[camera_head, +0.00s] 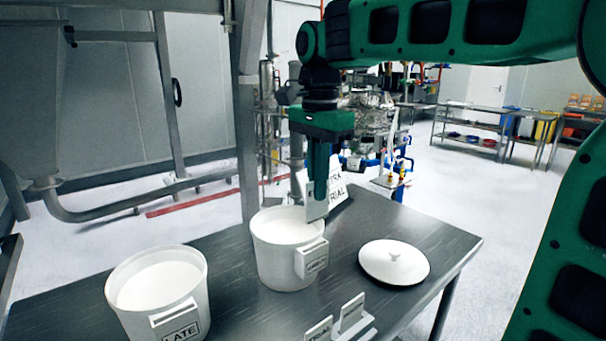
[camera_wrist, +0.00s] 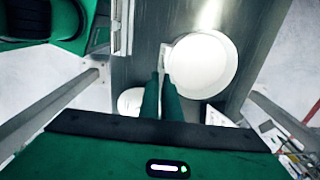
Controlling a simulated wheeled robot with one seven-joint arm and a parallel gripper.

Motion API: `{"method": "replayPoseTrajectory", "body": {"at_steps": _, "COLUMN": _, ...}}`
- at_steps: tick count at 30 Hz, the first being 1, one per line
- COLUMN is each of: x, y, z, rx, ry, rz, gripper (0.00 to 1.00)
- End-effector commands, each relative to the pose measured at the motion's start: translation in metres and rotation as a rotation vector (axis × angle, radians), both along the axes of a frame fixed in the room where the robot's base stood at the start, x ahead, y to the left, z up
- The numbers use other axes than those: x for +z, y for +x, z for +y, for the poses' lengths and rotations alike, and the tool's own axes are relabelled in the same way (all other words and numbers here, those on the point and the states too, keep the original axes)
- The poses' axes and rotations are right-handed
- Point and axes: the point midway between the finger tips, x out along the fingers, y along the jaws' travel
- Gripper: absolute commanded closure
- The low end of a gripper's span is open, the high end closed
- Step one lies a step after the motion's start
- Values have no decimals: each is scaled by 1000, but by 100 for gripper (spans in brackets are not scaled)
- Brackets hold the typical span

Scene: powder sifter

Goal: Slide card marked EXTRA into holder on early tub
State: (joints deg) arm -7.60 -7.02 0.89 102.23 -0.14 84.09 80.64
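My gripper (camera_head: 318,190) points down above the right part of the early tub (camera_head: 272,268), a white open bucket. Its fingers are close together and look shut on a pale, tilted card (camera_head: 316,208); I cannot read its marking. The card hangs near the tub's rim, above and apart from the holder (camera_head: 312,262) marked EARLY on the tub's front right side. In the wrist view, the fingers (camera_wrist: 161,85) reach down beside the round tub (camera_wrist: 205,68).
The white tub marked LATE (camera_head: 160,295) stands at the left. A round white lid (camera_head: 394,262) lies right of the early tub. A rack (camera_head: 352,318) with cards stands at the front of the dark table (camera_head: 430,240). A metal post (camera_head: 248,130) rises behind the tubs.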

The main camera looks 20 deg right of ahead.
Motion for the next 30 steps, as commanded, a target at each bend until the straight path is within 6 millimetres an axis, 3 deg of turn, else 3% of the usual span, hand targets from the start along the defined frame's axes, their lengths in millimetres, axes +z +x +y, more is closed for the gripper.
{"method": "replayPoseTrajectory", "body": {"at_steps": 16, "x": 0, "y": 0, "z": 3, "rx": 3, "ry": -1, "rz": 0, "gripper": 100}}
{"method": "replayPoseTrajectory", "body": {"at_steps": 30, "x": -18, "y": 0, "z": 2, "rx": 2, "ry": -1, "rz": 1, "gripper": 100}}
